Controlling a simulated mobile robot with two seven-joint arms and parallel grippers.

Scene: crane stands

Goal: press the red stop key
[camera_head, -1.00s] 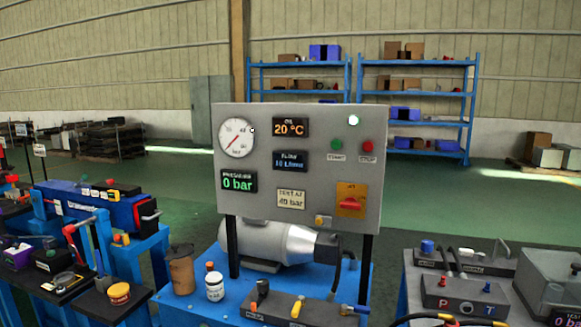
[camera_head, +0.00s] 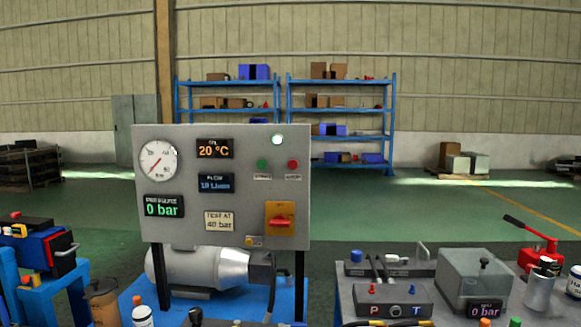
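The red stop key (camera_head: 293,165) is a round red button at the upper right of the grey control panel (camera_head: 180,228). A small label sits under it, too small to read surely. A green key (camera_head: 262,165) is just left of it, and a pale lit lamp (camera_head: 277,140) is above the two. The panel stands upright on dark posts over a blue bench (camera_head: 128,300). Its displays read 20 °C and 0 bar, and a plate says TEST AT 40 bar. Neither of my grippers shows in the head view.
A grey motor (camera_head: 195,268) lies behind the panel's foot. A red rotary switch (camera_head: 281,221) is below the keys. A grey bench at right holds a P-O-T block (camera_head: 392,300), a clear-lidded box (camera_head: 473,280) and a red hand pump (camera_head: 540,252). Green floor is open behind.

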